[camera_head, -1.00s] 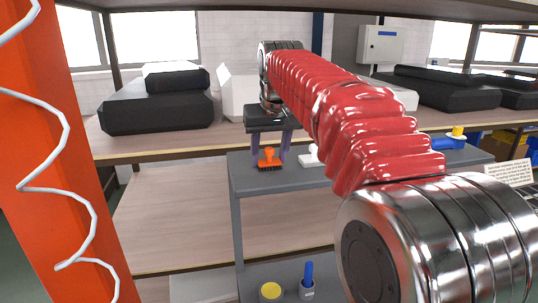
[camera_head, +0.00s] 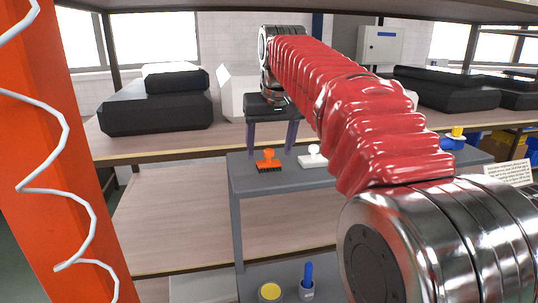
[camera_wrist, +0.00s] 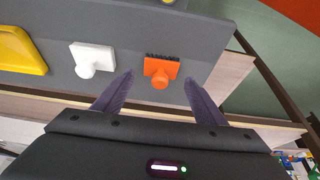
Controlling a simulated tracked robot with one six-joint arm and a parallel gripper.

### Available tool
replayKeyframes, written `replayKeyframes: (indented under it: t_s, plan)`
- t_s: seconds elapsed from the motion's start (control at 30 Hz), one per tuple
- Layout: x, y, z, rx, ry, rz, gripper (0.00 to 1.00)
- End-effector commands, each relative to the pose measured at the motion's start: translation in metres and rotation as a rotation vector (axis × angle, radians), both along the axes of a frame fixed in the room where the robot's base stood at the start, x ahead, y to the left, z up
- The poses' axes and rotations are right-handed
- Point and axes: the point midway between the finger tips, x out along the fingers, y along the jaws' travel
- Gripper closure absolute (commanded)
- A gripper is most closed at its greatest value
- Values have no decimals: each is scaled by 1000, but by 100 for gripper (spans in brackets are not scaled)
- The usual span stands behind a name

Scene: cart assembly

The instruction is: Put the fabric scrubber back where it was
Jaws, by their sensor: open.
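An orange scrubber (camera_head: 268,161) with dark bristles, which looks like the fabric scrubber, stands knob up on the grey cart top (camera_head: 240,184), near its left end. It also shows in the wrist view (camera_wrist: 160,71), in line with the gap between my fingertips. My gripper (camera_head: 272,140) is open and empty above and behind it in the head view, with its two dark fingers spread apart. Clear space shows between the fingers and the scrubber's knob.
A white knobbed tool (camera_head: 312,158) stands close to the right of the orange scrubber. A yellow object (camera_wrist: 22,50) lies farther along the cart top. A wooden shelf (camera_head: 150,148) with black cases runs behind. The lower cart shelf holds a yellow-topped can (camera_head: 270,291) and a blue-handled item (camera_head: 308,275).

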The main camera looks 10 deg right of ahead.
Motion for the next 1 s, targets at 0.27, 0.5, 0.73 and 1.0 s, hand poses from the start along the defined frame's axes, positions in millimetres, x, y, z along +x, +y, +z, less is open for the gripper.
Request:
replayKeyframes:
  t_s: [0.27,0.5,0.73,1.0]
  plan:
    - [-18,0,46,0,-3,0,35]
    - [-31,0,76,0,-2,0,35]
    - [-34,0,83,0,-1,0,35]
    - [-34,0,83,0,0,0,35]
